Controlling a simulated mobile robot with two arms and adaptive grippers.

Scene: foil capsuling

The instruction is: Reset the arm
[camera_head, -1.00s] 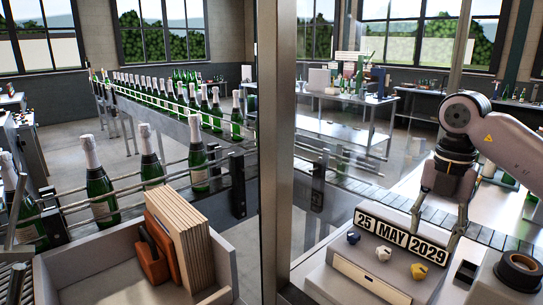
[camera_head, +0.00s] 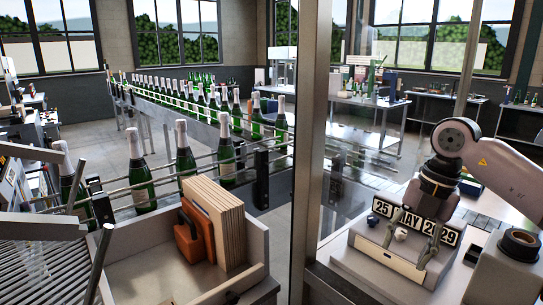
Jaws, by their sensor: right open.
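My right arm comes in from the right, and its right gripper (camera_head: 407,246) points down, open and empty. Its fingers hang in front of the date block (camera_head: 375,245) and hide parts of its sign (camera_head: 384,207), which reads 25 MAY 2029. A small blue knob (camera_head: 373,220) and a white knob (camera_head: 400,234) show on the block near the fingers. Whether the fingers touch the block cannot be told. My left gripper is not in view.
A metal post (camera_head: 309,150) stands left of the date block. A bin (camera_head: 165,262) holds a wooden block (camera_head: 222,222) and an orange-brown piece (camera_head: 188,240). Green bottles (camera_head: 140,175) line the conveyor behind. A dark ring (camera_head: 520,243) sits on a stand at the right.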

